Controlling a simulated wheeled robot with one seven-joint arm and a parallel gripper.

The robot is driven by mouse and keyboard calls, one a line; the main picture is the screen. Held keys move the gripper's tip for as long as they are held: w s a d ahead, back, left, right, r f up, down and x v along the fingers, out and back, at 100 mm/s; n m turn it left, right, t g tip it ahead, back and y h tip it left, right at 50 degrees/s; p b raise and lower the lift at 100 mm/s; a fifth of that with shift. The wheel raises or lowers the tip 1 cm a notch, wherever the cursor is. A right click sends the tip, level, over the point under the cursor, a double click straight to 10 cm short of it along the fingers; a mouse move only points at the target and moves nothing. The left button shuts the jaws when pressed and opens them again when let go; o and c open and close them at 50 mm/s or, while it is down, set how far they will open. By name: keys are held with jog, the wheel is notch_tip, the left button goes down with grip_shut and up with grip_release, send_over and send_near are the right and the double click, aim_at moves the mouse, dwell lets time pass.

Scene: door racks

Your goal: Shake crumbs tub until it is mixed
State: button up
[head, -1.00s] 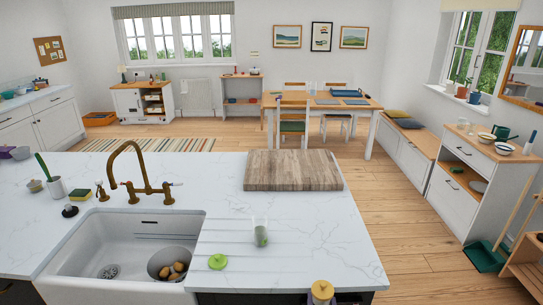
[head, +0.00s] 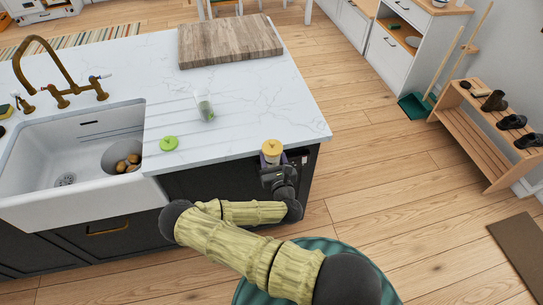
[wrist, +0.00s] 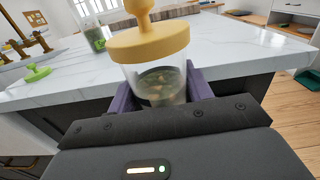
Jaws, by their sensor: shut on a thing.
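The tub is clear with a yellow knobbed lid (head: 271,147), and murky green-brown bits show inside it. In the wrist view the clear tub (wrist: 163,84) stands upright between the purple fingers, lid on top. My gripper (head: 272,166) is shut on the tub's sides and holds it at the front edge of the white counter, near its right corner. The tub's lower part is hidden behind my gripper in both views. I cannot tell whether the contents are evenly mixed.
On the counter (head: 255,100) are a clear container with green contents (head: 205,108), a round green lid (head: 169,143) and a wooden board (head: 230,42).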

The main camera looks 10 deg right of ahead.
aim_at(275, 156)
notch_tip(275, 156, up, 5)
jog(key=shift+f, duration=0.1)
notch_tip(275, 156, down, 4)
jog(key=shift+s+f, duration=0.1)
jog(key=shift+f, duration=0.35)
notch_tip(275, 156, up, 5)
jog(key=shift+f, duration=0.15)
notch_tip(275, 156, down, 5)
jog(key=shift+r, duration=0.25)
